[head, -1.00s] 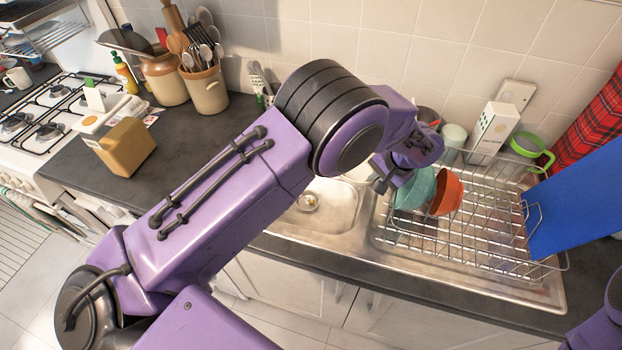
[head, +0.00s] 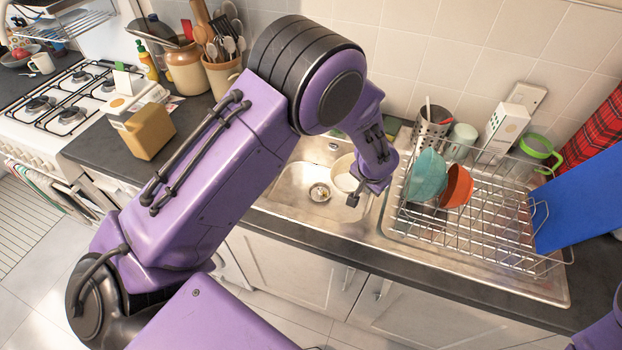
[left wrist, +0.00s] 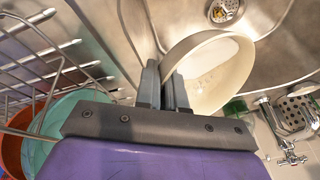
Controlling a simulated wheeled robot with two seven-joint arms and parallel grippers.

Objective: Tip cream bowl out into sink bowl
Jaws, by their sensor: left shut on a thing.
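My left gripper (head: 356,194) is shut on the rim of the cream bowl (head: 343,174). The bowl is held over the right part of the steel sink bowl (head: 290,192), partly hidden behind the gripper. In the left wrist view the fingers (left wrist: 166,88) pinch the near wall of the cream bowl (left wrist: 240,75). It looks tilted, with a whiter patch inside; I cannot tell whether that is contents. The sink drain (head: 319,192) lies left of the bowl in the head view. My right gripper is out of view.
A wire dish rack (head: 480,225) right of the sink holds a teal bowl (head: 427,175) and an orange bowl (head: 457,186), close to my left gripper. A tap (left wrist: 288,150) shows in the wrist view. A cardboard box (head: 147,132) stands on the left counter.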

